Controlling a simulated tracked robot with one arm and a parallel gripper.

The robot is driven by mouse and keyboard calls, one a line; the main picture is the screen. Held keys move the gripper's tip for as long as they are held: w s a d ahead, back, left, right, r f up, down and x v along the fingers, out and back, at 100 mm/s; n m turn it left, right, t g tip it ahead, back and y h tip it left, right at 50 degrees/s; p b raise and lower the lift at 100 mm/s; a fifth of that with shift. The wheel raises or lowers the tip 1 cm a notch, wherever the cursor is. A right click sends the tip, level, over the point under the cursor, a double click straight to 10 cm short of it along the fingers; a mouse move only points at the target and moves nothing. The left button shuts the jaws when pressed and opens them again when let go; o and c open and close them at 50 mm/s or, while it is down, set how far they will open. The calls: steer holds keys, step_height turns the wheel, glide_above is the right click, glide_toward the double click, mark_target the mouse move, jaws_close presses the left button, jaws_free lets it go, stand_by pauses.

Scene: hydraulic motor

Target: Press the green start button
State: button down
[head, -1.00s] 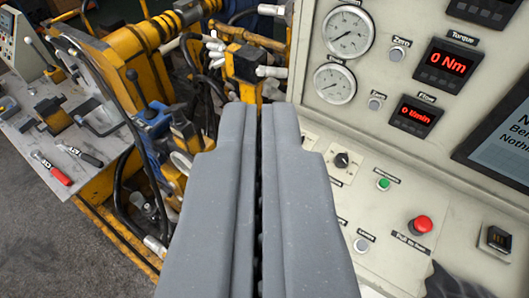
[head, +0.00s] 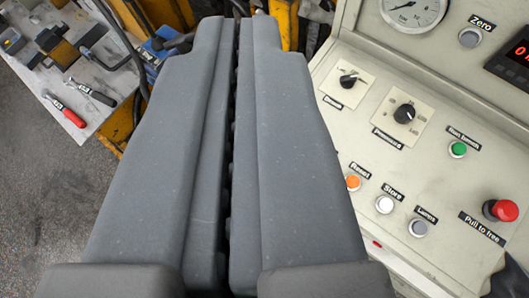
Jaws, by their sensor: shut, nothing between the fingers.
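The green button (head: 458,149) is a small round push button in a silver ring on the sloped cream control panel (head: 440,190), at the right in the head view. A small label above it is hard to read. My gripper (head: 243,22) is shut and empty, and its two grey fingers fill the middle of the view. The fingertips point up the picture, to the left of the panel's knobs. The green button lies well to the right of the fingers, with a clear gap between them.
An orange button (head: 353,183), white Store button (head: 384,205), grey Lamps button (head: 418,228) and red mushroom button (head: 503,211) sit below the green one. Two black knobs (head: 348,81) (head: 404,113) are above left. Yellow machinery stands behind my fingertips. A tool table (head: 88,128) is at left.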

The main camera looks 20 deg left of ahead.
steer(key=w+f+m+g, duration=0.1)
steer(key=w+f, duration=0.3)
steer(key=f, duration=0.6)
steer(key=w+f+g+y, duration=0.1)
steer(key=w+f, duration=0.4)
steer(key=f, duration=0.5)
steer(key=w+d+f+m+g+y+p, duration=0.1)
steer(key=w+f, duration=0.3)
steer(key=f, duration=0.7)
steer(key=shift+w+m+g, duration=0.3)
steer(key=shift+w+g, duration=0.05)
steer(key=shift+g, duration=0.25)
steer(key=f+b, duration=0.1)
steer(key=f, duration=0.1)
steer(key=f+b, duration=0.1)
steer(key=f, duration=0.1)
steer(key=f+b, duration=0.1)
steer(key=f, duration=0.2)
steer(key=shift+w+d+b, duration=0.3)
steer(key=shift+w+b, duration=0.05)
steer(key=shift+w, duration=0.05)
steer(key=shift+w+d+f+b, duration=0.1)
steer(key=shift+w+f+b, duration=0.05)
steer(key=shift+f+b, duration=0.7)
steer(key=shift+f, duration=0.2)
steer(key=shift+w+f+b, duration=0.1)
steer(key=shift+f+b, duration=0.05)
steer(key=shift+b, duration=0.2)
